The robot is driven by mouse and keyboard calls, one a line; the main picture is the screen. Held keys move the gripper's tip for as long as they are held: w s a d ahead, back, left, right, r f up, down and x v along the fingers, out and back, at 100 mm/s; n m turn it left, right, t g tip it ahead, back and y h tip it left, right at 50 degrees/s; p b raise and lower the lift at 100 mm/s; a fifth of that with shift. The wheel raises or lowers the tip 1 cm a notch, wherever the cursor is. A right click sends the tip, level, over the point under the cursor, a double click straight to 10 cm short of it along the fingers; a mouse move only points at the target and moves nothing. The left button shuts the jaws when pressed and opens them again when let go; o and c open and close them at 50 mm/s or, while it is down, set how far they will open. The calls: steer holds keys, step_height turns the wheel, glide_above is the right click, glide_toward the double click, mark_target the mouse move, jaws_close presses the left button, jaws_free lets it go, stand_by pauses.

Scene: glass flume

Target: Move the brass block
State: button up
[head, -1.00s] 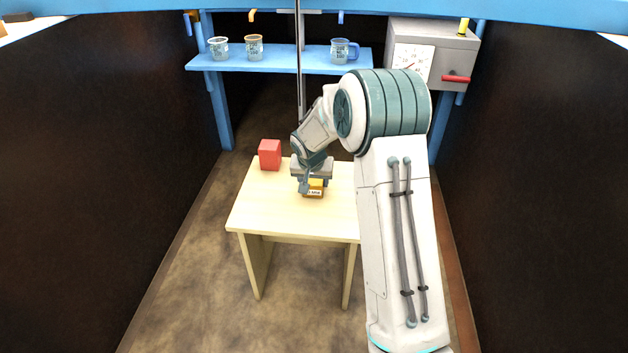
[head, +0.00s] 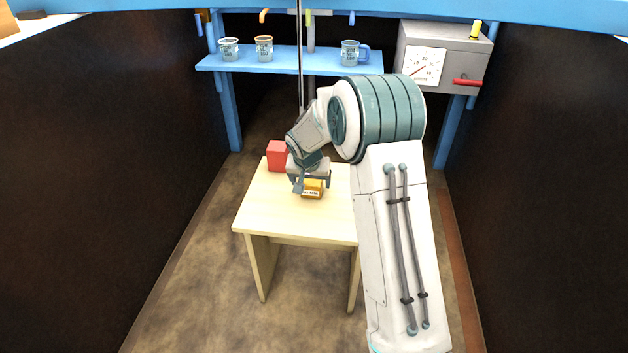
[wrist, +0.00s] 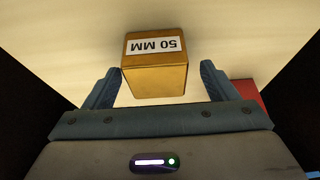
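The brass block (head: 313,188) is a small golden cube with a white "50 MM" label. It sits on the pale wooden table (head: 262,216). My gripper (head: 312,184) reaches down over it from above. In the wrist view the brass block (wrist: 156,80) lies between the two blue-grey fingers of my open gripper (wrist: 160,70). It is close to or touching the left finger. A narrow gap shows between it and the right finger. The label side faces the head camera.
A red cube (head: 277,156) stands behind and left of the brass block, near the table's back edge; its red also shows beyond the right finger (wrist: 248,94). The table's front left is bare. Dark walls flank the aisle. A blue shelf (head: 290,61) holds beakers beside a grey dial box (head: 445,55).

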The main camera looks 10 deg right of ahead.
steer(key=shift+a+r, duration=0.15)
steer(key=shift+a, duration=0.2)
steer(key=shift+r, duration=0.25)
steer(key=p+v, duration=0.5)
steer(key=v, duration=0.8)
steer(key=shift+d, duration=0.25)
steer(key=s+d+r+n+p, duration=0.1)
steer(key=s+d+r+p, duration=0.1)
steer(key=s+r+p, duration=1.4)
steer(key=s+d+r+n+g+y+p, duration=0.1)
steer(key=s+d+r+n+p, duration=0.1)
steer(key=s+r+p, duration=1.3)
step_height(320, 180, up, 8)
steer(key=shift+s+d+g+p, duration=0.25)
steer(key=shift+s+g+p, duration=0.1)
steer(key=shift+s, duration=0.2)
